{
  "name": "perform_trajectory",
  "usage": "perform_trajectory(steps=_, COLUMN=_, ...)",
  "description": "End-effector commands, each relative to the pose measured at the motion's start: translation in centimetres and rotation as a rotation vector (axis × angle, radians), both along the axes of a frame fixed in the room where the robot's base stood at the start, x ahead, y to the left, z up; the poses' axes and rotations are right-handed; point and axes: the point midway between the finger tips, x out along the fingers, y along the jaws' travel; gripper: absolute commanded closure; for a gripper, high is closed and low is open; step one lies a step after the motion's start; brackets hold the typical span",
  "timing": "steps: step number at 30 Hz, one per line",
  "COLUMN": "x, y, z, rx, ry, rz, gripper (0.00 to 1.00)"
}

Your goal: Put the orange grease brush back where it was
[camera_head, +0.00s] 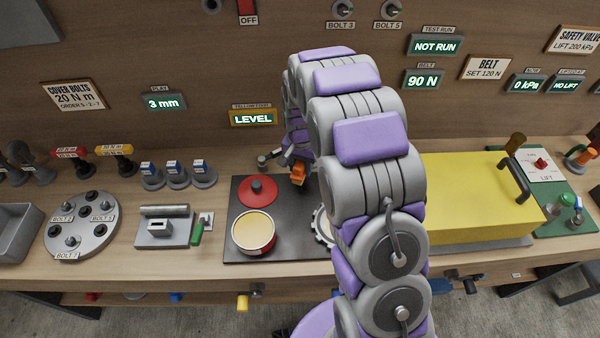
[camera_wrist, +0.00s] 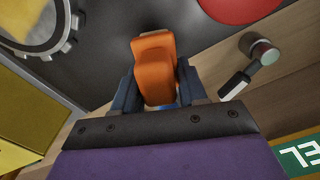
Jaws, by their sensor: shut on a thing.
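The orange grease brush (camera_wrist: 155,62) is held between the two dark fingers of my gripper (camera_wrist: 160,88) in the wrist view. Its orange part points away from the palm, and the rest is hidden between the fingers. In the head view the orange brush (camera_head: 298,173) shows above the back of the dark mat, just right of the red lid (camera_head: 257,190). My arm hides most of my gripper there. A small grey post (camera_head: 262,160) stands behind the mat, left of the brush. In the wrist view a similar post (camera_wrist: 262,50) with a dark arm is right of the fingers.
An open tin of yellow grease (camera_head: 253,232) stands on the dark mat (camera_head: 290,242) in front of the lid. A toothed ring (camera_head: 322,226) lies partly behind my arm. A yellow cover (camera_head: 475,200) is to the right. A bolt plate (camera_head: 82,225) is at left.

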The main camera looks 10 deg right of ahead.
Motion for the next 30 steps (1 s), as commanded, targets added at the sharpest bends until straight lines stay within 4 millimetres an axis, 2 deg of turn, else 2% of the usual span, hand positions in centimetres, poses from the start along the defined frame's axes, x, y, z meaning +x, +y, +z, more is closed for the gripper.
perform_trajectory(steps=6, x=-0.1, y=0.2, z=-3.0, rx=-0.001, ry=0.006, rz=0.001, gripper=0.87)
perform_trajectory(steps=17, x=-0.1, y=0.2, z=-3.4, rx=-0.001, ry=0.002, rz=0.001, gripper=0.87)
perform_trajectory(steps=18, x=0.0, y=0.2, z=-3.3, rx=-0.001, ry=0.002, rz=0.001, gripper=0.54)
perform_trajectory(steps=25, x=-0.1, y=0.2, z=-3.3, rx=-0.001, ry=0.002, rz=0.001, gripper=0.33)
perform_trajectory(steps=30, x=-0.1, y=0.2, z=-3.3, rx=-0.001, ry=0.002, rz=0.001, gripper=0.33)
